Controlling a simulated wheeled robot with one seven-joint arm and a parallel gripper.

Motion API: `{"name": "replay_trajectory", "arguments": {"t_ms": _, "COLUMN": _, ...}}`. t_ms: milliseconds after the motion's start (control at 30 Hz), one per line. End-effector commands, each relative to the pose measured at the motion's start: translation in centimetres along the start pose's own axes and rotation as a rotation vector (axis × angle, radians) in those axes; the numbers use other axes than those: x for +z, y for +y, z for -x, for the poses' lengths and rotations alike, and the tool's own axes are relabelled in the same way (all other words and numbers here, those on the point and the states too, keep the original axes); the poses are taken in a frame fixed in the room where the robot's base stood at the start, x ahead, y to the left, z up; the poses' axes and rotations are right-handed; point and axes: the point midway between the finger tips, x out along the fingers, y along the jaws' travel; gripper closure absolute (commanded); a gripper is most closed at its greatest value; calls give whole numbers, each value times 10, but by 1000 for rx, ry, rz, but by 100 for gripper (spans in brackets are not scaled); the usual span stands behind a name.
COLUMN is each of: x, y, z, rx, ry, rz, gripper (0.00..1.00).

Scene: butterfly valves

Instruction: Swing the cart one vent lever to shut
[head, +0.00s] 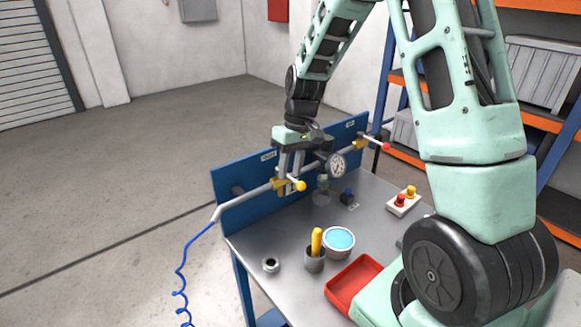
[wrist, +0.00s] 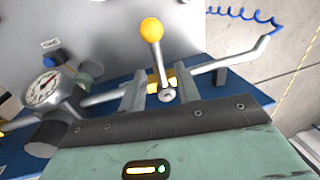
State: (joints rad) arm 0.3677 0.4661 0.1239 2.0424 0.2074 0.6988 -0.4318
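A lever with a yellow ball knob (head: 300,186) sits on a yellow valve body (head: 278,184) on the pale pipe along the cart's blue panel. In the wrist view the yellow knob (wrist: 152,30) tops a metal stem (wrist: 158,62), which points away from the pipe, crosswise to it. My gripper (head: 290,172) hangs over this valve. In the wrist view my gripper (wrist: 160,88) is open, its two fingers on either side of the lever's base with gaps visible. The knob is beyond the fingertips. Small labels are too blurred to read surely.
A second lever with a red knob (head: 385,147) is farther along the pipe. A pressure gauge (head: 336,164) stands close right of my gripper. The cart top holds a red tray (head: 354,281), a blue-topped tin (head: 339,240), a cup (head: 314,260) and a button box (head: 403,201).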

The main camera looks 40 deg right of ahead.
Motion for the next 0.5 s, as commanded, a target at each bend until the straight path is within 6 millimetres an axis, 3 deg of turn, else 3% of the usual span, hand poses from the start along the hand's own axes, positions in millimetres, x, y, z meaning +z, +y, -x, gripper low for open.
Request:
{"name": "replay_trajectory", "arguments": {"t_ms": 300, "x": 0, "y": 0, "z": 3, "rx": 0, "ry": 2, "rz": -1, "gripper": 68}}
{"name": "replay_trajectory", "arguments": {"t_ms": 500, "x": -1, "y": 1, "z": 30, "rx": 2, "ry": 7, "rz": -1, "gripper": 68}}
